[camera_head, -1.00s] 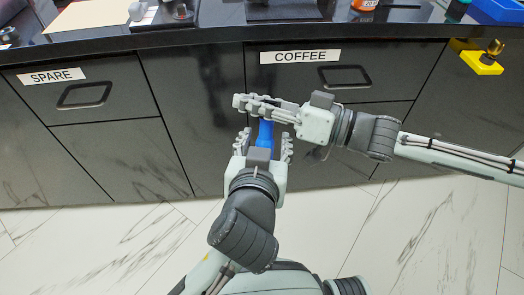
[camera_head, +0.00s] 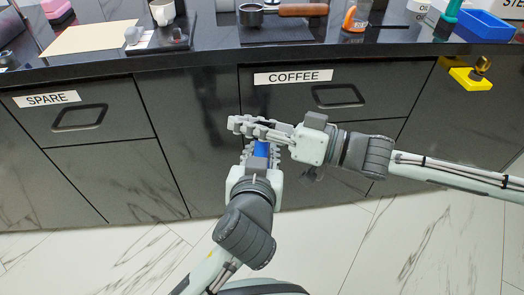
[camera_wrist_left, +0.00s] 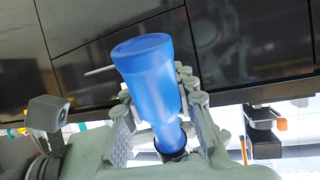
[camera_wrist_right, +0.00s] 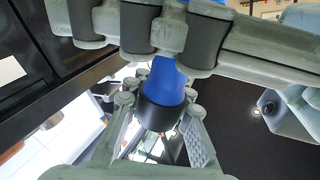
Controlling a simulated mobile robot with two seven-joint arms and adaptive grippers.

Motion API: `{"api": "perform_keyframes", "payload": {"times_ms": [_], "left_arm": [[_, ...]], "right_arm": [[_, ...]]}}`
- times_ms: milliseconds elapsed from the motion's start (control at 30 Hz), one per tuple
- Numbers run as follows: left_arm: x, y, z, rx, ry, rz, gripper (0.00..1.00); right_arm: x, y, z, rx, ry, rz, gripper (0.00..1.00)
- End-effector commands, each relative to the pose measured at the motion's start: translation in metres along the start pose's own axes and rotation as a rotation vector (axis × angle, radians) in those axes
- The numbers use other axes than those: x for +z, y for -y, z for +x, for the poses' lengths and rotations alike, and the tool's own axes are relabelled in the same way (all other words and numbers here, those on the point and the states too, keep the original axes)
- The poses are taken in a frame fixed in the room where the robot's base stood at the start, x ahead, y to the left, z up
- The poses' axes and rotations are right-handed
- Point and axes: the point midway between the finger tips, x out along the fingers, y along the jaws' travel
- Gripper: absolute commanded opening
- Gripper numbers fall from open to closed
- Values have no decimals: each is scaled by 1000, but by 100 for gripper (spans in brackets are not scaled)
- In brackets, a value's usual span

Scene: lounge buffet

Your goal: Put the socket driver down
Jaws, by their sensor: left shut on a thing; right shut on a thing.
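The blue socket driver (camera_head: 262,148) is held in the air in front of the cabinet below the counter. My left gripper (camera_head: 259,155) comes from below and is shut on it. My right gripper (camera_head: 245,124) comes from the right, lies across the driver's far end and is also shut on it. In the left wrist view the blue driver (camera_wrist_left: 150,80) stands large between the fingers, its lower dark end partly hidden. In the right wrist view the driver's blue body and dark collar (camera_wrist_right: 160,112) show between the fingers, with the other gripper's fingers crossing above.
The dark counter (camera_head: 210,62) runs across the back. On it are a white cup (camera_head: 163,12), a wood-handled portafilter (camera_head: 250,14), an orange item (camera_head: 353,18) and a blue bin (camera_head: 485,25). A yellow block (camera_head: 470,78) is at right. Drawers labelled SPARE and COFFEE face me.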

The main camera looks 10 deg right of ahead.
Motion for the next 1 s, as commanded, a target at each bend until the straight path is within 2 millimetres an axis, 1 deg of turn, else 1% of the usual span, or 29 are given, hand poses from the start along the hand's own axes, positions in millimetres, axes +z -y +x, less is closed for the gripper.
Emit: {"api": "perform_keyframes", "payload": {"times_ms": [33,67,333,367,567,867,1000], "left_arm": [[0,0,0,0,0,0,3],[0,0,0,0,0,0,0],[0,0,0,0,0,0,0],[0,0,0,0,-1,0,0],[0,0,0,0,-1,0,0],[0,0,0,0,-1,0,0],[0,0,0,0,-1,0,0]], "right_arm": [[0,0,0,0,0,0,0],[0,0,0,0,0,0,0],[0,0,0,0,0,-1,0],[0,0,0,0,0,-1,22],[0,0,0,0,0,-1,46],[0,0,-1,1,0,0,46],[1,-2,-14,5,2,0,46]]}}
